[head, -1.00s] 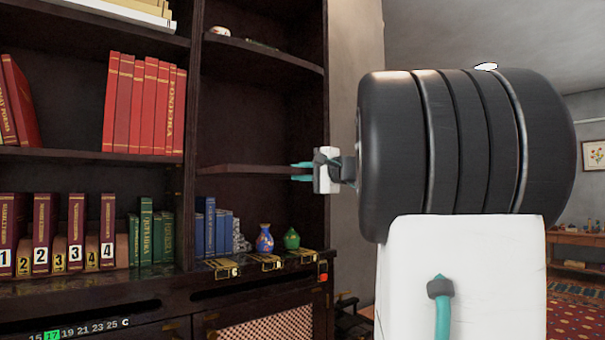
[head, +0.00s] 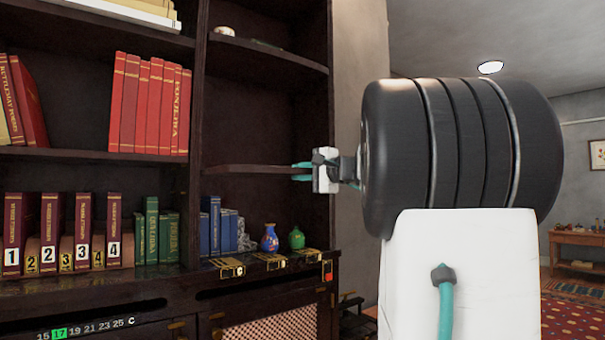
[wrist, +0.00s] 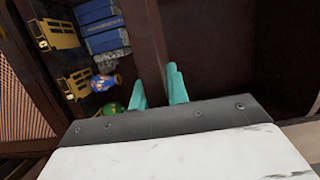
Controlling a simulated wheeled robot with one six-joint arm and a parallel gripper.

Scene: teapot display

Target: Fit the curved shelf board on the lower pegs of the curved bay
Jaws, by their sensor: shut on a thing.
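The curved shelf board (head: 250,169) is dark brown and lies roughly level inside the curved bay (head: 265,120), below its upper shelf. My gripper (head: 302,171) is shut on the board's right-hand end, with its teal fingers at the bay's right side. In the wrist view the board (wrist: 149,55) shows edge-on as a reddish-brown strip between the teal fingers (wrist: 160,85). The board's left end reaches close to the bay's left upright. I cannot make out the lower pegs, nor whether the board touches them.
Below the board stand blue books (head: 215,228), a blue vase (head: 270,238) and a green vase (head: 296,238). The upper shelf (head: 265,52) carries small items. The upright (head: 192,130) divides the bay from bookshelves on the left. Open room lies at the right.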

